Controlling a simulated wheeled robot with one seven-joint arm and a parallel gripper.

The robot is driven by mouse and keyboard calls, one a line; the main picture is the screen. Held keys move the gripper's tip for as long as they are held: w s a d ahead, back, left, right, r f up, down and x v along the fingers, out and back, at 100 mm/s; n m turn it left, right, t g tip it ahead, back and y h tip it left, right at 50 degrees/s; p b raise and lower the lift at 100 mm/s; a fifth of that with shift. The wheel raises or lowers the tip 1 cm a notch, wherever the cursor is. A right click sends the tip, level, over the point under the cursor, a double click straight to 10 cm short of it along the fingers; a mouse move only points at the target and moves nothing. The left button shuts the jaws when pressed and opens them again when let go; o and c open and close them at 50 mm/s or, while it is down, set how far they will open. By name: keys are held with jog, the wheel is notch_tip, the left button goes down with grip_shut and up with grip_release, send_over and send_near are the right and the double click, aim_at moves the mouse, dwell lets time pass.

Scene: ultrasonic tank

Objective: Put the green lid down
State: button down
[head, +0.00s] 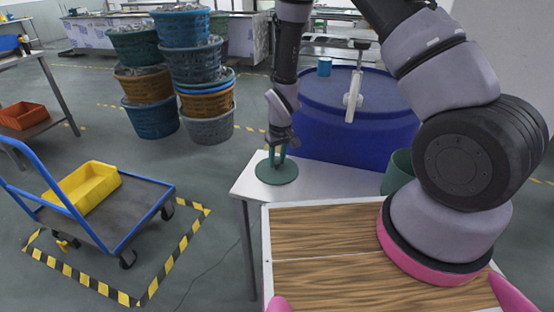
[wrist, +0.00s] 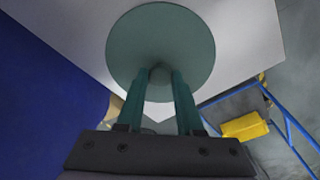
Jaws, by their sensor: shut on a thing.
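The green lid (head: 277,172) is a round disc with a knob at its centre. In the head view it is at the left end of the white table (head: 325,177), flat side level; I cannot tell whether it touches the top. My gripper (head: 277,153) points down and is shut on the lid's knob. In the wrist view the lid (wrist: 160,35) fills the top middle, and the fingers of my gripper (wrist: 160,88) close around its knob (wrist: 160,85).
A big blue tank (head: 345,140) stands behind the table. A green container (head: 398,172) is at the table's right, partly hidden by my arm. A blue trolley (head: 100,215) with a yellow bin (head: 88,187) and stacked baskets (head: 150,105) stand left. The table between lid and container looks clear.

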jog(key=c, duration=0.5)
grip_release()
jog(key=shift+f, duration=0.1)
jog(key=shift+c, duration=0.2)
